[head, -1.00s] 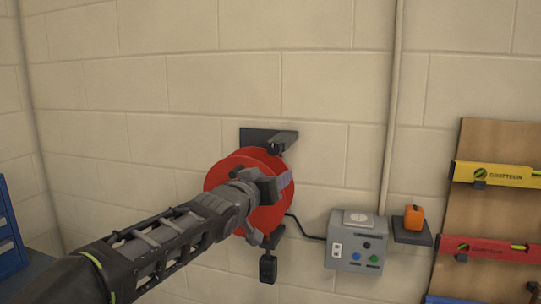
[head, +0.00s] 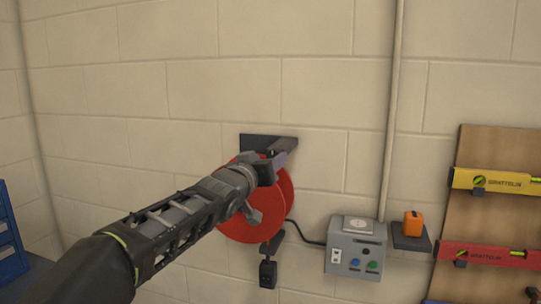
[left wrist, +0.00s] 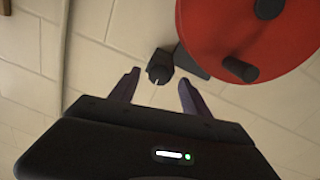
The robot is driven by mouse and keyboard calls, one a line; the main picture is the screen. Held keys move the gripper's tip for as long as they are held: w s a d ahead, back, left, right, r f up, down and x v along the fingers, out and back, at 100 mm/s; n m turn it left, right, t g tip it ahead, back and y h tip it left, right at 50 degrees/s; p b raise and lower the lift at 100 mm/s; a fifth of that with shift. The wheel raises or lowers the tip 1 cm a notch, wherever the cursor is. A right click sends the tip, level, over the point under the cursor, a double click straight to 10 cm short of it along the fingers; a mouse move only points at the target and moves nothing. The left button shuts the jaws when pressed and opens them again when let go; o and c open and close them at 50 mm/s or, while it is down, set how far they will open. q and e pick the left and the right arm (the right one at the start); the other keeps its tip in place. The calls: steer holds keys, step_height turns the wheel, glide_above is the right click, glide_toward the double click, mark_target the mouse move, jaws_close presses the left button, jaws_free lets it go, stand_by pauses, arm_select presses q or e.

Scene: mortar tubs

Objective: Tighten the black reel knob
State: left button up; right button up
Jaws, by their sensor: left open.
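A small black knob (left wrist: 159,66) with a pale line on its face sits by the dark bracket (left wrist: 191,61) beside the red reel (left wrist: 225,38) in the left wrist view. My left gripper (left wrist: 159,77) is open, its two fingertips on either side of the knob in that picture. I cannot tell whether they touch it or how far off it is. In the head view my left gripper (head: 277,158) is at the outer end of the wall bracket (head: 259,142), covering most of the knob and part of the red reel (head: 250,228). My right gripper is not in view.
A black peg (left wrist: 241,69) sticks out of the reel's face. A black hanging plug (head: 268,273) is below the reel. A grey control box (head: 356,247), an orange item on a shelf (head: 413,223) and a board with levels (head: 495,180) are to the right. The wall above is bare.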

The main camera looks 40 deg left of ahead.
mark_target(274, 156)
arm_select(q)
steer(key=shift+x, duration=1.2)
jaws_close()
